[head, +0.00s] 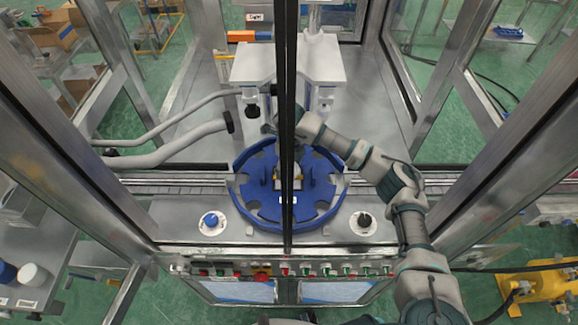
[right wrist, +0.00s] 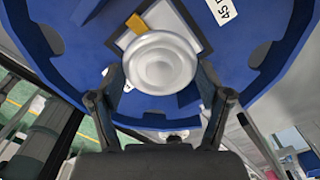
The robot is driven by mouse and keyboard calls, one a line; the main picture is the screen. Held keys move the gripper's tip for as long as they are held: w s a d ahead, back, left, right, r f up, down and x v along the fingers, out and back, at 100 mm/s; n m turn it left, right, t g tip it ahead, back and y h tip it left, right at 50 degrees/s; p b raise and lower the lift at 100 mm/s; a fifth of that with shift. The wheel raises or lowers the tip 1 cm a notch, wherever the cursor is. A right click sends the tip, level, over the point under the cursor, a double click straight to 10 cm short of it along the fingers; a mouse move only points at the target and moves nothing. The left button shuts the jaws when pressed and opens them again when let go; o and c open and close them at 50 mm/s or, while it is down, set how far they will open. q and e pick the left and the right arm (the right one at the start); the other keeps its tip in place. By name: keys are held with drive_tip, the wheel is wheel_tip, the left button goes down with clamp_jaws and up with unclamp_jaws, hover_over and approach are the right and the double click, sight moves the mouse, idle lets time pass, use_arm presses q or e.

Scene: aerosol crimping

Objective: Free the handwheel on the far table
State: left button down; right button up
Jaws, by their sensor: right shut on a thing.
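A pale, round, stepped disc (right wrist: 160,62) sits between the fingers of my right gripper (right wrist: 160,78) in the right wrist view. It may be the handwheel, but I cannot tell for sure. The fingers flank its lower sides and are shut on it. A blue notched wheel (right wrist: 45,75) lies behind it, with a small yellow block (right wrist: 135,23) near the disc's top edge. In the head view, the blue wheel (head: 247,205) stands at the middle of the machine. A dark upright post hides its centre and most of my right gripper. My left gripper is not in view.
The dark post (head: 287,90) stands directly in front of the wheel. Pale bent tubes (head: 170,150) reach in from the left. A control panel with knobs and switches (head: 262,270) runs along the front. Metal frame posts close in both sides. The steel deck (head: 185,105) has bare room.

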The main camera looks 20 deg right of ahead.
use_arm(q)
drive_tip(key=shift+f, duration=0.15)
use_arm(e)
drive_tip(key=n+b, duration=0.1)
drive_tip(key=n, duration=0.2)
drive_tip(key=shift+d+f+b, duration=0.1)
drive_tip(key=shift+b, duration=0.3)
drive_tip(key=shift+w+n+b, duration=0.1)
drive_tip(key=shift+n+b, duration=0.4)
drive_tip(key=shift+n, duration=1.1)
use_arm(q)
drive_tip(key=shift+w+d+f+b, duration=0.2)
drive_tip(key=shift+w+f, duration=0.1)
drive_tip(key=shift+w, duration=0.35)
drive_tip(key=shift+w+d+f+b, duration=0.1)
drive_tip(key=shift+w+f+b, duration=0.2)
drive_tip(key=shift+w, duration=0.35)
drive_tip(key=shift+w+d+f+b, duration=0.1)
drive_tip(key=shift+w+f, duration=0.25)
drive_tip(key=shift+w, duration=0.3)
use_arm(e)
drive_tip(key=shift+n, duration=1.4)
drive_tip(key=o, duration=1)
drive_tip(key=shift+w, duration=0.1)
drive_tip(key=shift+o, duration=0.6)
drive_tip(key=shift+d, duration=0.1)
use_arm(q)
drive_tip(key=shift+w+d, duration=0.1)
